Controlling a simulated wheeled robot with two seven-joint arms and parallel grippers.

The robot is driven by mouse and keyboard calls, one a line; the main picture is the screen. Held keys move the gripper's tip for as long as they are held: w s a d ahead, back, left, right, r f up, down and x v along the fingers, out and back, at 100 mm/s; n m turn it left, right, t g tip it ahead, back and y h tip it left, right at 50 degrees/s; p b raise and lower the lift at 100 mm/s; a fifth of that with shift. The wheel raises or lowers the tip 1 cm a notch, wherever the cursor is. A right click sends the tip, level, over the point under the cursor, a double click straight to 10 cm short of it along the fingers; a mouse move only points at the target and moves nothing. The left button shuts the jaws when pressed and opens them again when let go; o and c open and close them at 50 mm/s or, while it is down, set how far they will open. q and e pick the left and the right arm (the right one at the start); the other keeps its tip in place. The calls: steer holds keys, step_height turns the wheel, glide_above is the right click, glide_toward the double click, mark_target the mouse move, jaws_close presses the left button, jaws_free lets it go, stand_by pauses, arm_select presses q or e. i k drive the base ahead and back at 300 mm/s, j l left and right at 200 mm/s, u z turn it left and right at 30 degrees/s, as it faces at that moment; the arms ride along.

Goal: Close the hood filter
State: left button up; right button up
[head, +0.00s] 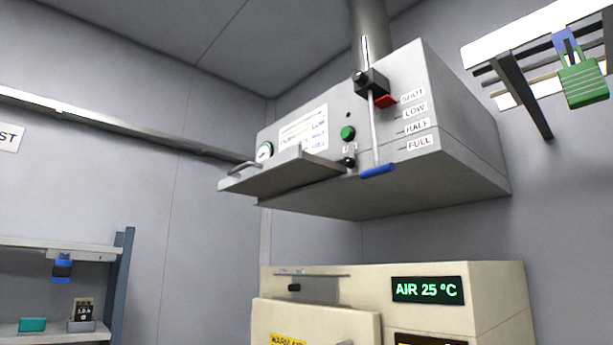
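The grey hood (440,130) hangs on the wall under a round duct (370,35). A flat grey filter panel (285,172) with a bar handle (240,169) sticks out from the lower left of its front, so it stands open. A small black knob (349,162) sits by the panel's right end. A vertical rod with a blue grip (377,171) hangs at the hood's front, and a red pointer (385,101) is near the SHUT label. Neither of my grippers is in view.
A cream oven (470,275) with a green display reading AIR 25 °C stands below the hood. A shelf (60,245) with small items is at the left. A wall rack (520,85) with a green padlock-like thing (583,82) is at upper right. The space before the panel looks clear.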

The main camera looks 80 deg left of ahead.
mark_target(293, 167)
steer(key=u, duration=3.1)
